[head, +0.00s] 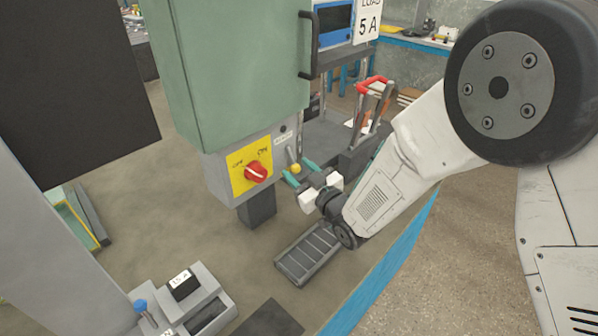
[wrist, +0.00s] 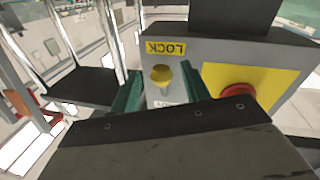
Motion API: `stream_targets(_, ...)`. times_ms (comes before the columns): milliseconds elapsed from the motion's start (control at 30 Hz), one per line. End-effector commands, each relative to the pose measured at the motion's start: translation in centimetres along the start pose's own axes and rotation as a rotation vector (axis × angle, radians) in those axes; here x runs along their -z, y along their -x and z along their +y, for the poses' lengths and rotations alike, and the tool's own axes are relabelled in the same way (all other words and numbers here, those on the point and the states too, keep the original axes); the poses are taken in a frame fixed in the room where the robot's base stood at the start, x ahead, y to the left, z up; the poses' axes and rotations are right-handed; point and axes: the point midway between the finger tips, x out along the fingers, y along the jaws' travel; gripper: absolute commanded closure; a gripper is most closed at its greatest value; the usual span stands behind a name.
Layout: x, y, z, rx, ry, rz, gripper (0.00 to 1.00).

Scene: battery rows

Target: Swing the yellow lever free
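The yellow lever (head: 295,168) is a short stem with a round yellow knob on the grey switch box (head: 222,180), right of the yellow plate. In the wrist view the yellow knob (wrist: 161,75) shows below a yellow LOCK label (wrist: 165,48). My gripper (head: 301,171) is at the lever with its teal fingers apart. In the wrist view my gripper's fingers (wrist: 160,84) stand on either side of the knob, with gaps showing. I see no contact with the knob.
A red rotary switch (head: 256,171) on a yellow plate is close to the left of the lever. The green cabinet (head: 235,70) is directly above. A trolley with a red handle (head: 372,83) stands behind to the right. A grey slotted tray (head: 308,253) is below.

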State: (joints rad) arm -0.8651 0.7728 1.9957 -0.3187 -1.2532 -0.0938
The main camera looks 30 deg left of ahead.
Motion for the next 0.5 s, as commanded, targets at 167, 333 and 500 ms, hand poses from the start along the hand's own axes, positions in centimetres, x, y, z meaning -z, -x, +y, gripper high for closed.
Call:
stream_targets(167, 0.0, 0.1, 0.0, 0.001, 0.0, 0.0, 0.54)
stream_targets(333, -0.1, 1.8, 0.0, 0.0, -0.001, -0.002, 0.54)
stream_targets(500, 0.0, 4.8, 0.1, -0.001, -0.001, -0.001, 0.54)
